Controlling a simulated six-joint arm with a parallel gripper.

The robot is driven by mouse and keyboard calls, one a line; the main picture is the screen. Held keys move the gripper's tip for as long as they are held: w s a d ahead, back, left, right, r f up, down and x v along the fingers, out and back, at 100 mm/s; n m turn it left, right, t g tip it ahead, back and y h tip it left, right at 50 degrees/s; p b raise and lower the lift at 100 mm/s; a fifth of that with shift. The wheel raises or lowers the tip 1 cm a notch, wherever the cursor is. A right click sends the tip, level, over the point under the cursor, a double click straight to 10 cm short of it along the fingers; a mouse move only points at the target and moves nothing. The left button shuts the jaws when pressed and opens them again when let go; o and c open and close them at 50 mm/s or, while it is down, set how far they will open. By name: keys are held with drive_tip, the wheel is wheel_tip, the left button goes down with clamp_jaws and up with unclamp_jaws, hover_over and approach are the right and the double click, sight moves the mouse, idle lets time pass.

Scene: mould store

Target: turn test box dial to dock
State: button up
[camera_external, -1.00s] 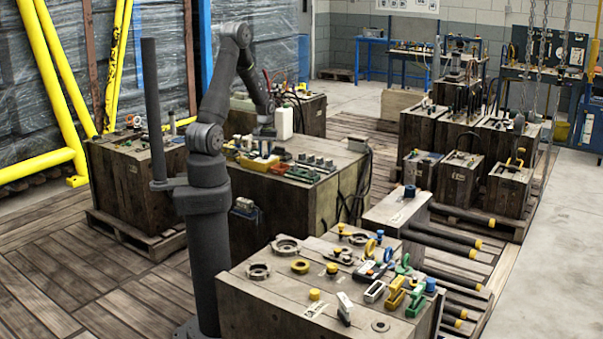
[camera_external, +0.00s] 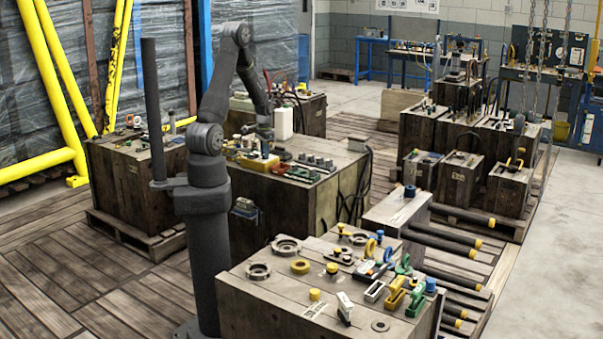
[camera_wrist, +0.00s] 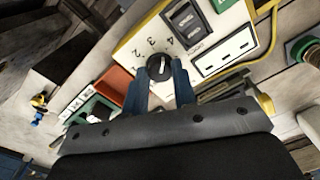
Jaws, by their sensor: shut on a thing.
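The test box (camera_wrist: 127,62) is a cream panel with a yellow edge in the wrist view. Its round black dial (camera_wrist: 159,65) has a pale pointer line and printed numbers beside it. In the external view my gripper (camera_external: 264,140) is low over the crate in the middle, at the small yellow-edged box (camera_external: 259,164). The dial is too small to see there.
Green boards (camera_external: 301,171) lie just right of the box on the wooden crate (camera_external: 285,203), and a white container (camera_external: 283,121) stands behind. In the wrist view a yellow cable (camera_wrist: 271,35) runs along the box's right side. A front crate (camera_external: 238,287) holds several coloured fittings.

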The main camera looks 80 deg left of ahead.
drive_tip(key=m, duration=0.4)
drive_tip(key=shift+m, duration=0.3)
drive_tip(key=shift+a+m, duration=0.1)
drive_tip(key=shift+m, duration=1.7)
drive_tip(key=o, duration=1)
drive_tip(key=shift+r, duration=0.1)
wheel_tip(320, 180, up, 17)
drive_tip(key=shift+d+r, duration=0.15)
drive_tip(key=shift+d, duration=0.1)
drive_tip(key=shift+s, duration=0.1)
